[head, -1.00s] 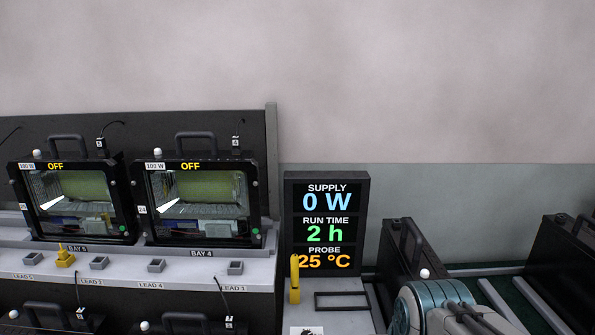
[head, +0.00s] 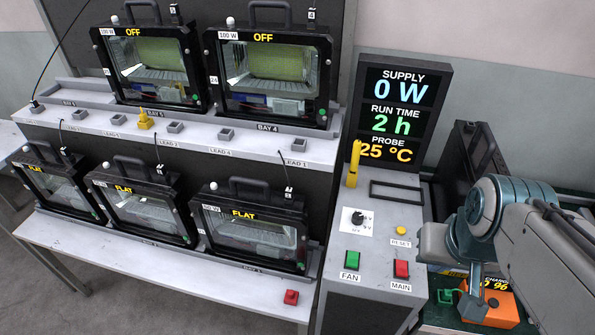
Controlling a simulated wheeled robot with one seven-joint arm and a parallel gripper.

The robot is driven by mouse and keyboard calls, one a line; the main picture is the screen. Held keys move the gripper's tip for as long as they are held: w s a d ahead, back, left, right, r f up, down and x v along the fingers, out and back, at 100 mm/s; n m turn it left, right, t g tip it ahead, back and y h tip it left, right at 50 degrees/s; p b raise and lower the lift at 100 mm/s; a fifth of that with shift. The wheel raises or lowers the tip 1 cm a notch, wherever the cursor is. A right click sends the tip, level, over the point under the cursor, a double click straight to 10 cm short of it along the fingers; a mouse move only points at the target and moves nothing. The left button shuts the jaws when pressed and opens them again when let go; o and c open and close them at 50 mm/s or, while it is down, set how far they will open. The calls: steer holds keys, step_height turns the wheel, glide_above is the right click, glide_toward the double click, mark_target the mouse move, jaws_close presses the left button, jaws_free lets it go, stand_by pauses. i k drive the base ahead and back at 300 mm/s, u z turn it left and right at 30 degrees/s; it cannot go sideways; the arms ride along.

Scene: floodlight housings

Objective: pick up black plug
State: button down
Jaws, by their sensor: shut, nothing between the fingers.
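Several small black plugs with white tags stand on the floodlight housings, and I cannot tell which one the task means. One black plug (head: 288,190) is on the lower right housing, another black plug (head: 160,168) is on the lower middle one, and a third (head: 63,153) is on the lower left one. A dark plug (head: 36,106) with a black cable sits at the far left end of the ledge. My gripper (head: 474,300) is shut and empty at the lower right, by an orange box (head: 495,303), far from the plugs.
A yellow plug (head: 145,121) stands on the socket ledge (head: 195,130). A red plug-like block (head: 291,298) is on the lower bench. The control stand (head: 375,275), with its knob, buttons and display (head: 400,105), rises between the housings and my arm.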

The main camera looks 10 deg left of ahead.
mark_target(289, 193)
steer(key=z, duration=2.75)
steer(key=k, duration=1.8)
steer(key=u, duration=2)
steer(key=i, duration=0.5)
steer(key=u, duration=0.15)
